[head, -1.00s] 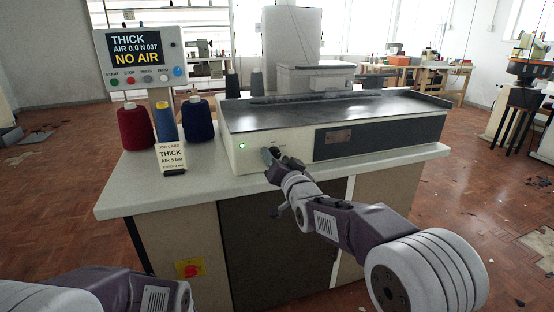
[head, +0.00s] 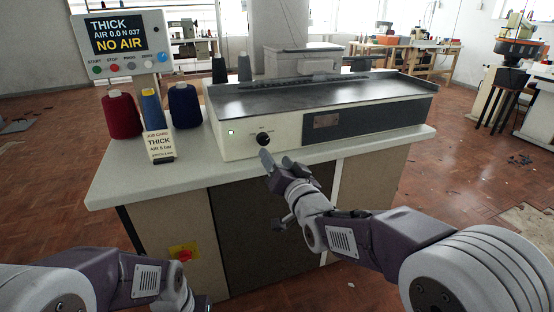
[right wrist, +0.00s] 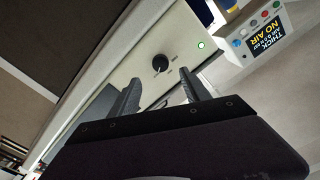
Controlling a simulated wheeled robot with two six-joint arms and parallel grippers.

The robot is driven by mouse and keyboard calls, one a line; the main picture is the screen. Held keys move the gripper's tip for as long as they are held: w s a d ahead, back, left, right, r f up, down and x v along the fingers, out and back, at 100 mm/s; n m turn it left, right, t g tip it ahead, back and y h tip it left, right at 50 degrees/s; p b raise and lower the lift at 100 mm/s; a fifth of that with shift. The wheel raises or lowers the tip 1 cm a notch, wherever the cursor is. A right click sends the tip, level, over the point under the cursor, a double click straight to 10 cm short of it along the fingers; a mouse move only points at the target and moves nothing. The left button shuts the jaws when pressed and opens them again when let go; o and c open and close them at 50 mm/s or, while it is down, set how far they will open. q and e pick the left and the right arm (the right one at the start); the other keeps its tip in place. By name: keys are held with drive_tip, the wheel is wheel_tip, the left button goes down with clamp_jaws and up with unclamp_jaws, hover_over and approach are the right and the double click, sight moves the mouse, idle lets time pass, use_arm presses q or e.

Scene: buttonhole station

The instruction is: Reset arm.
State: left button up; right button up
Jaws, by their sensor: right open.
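My right gripper (head: 268,160) is open and empty, just in front of and below a round black knob (head: 263,139) on the front face of the buttonhole machine (head: 236,147). In the right wrist view the two fingers of my right gripper (right wrist: 158,85) stand apart, and the knob (right wrist: 160,63) shows beyond the tips, untouched. A green light (head: 231,132) is lit left of the knob. The display (head: 119,35) reads THICK, AIR 0.0, NO AIR.
A job card (head: 159,146) reading THICK, AIR 5 bar stands on the table (head: 140,185). Red (head: 121,115) and blue (head: 184,106) thread cones stand beside it. A red switch on a yellow plate (head: 184,253) is on the table's front. Free tabletop lies in front of the machine.

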drive_tip(key=d+m+h, duration=0.1)
drive_tip(key=d+h, duration=0.1)
drive_tip(key=d, duration=0.3)
drive_tip(key=s+d+f+g+h+p, duration=0.1)
drive_tip(key=s+d+f+g, duration=0.1)
drive_tip(key=d+f, duration=0.3)
drive_tip(key=s+d+f+g+h, duration=0.2)
drive_tip(key=d+f+g, duration=0.1)
drive_tip(key=f, duration=0.4)
drive_tip(key=s+d+f+n+g, duration=0.1)
drive_tip(key=s+f+g, duration=0.4)
drive_tip(key=s+f, duration=0.4)
drive_tip(key=s+d+f+n+g, duration=0.1)
drive_tip(key=s+f+g, duration=0.45)
drive_tip(key=s, duration=0.55)
wheel_tip(320, 180, up, 37)
drive_tip(key=s+n+p, duration=0.1)
drive_tip(key=s+p, duration=0.1)
drive_tip(key=p, duration=3.6)
drive_tip(key=shift+s, duration=0.2)
drive_tip(key=shift+d+g, duration=0.1)
drive_tip(key=shift+g, duration=0.15)
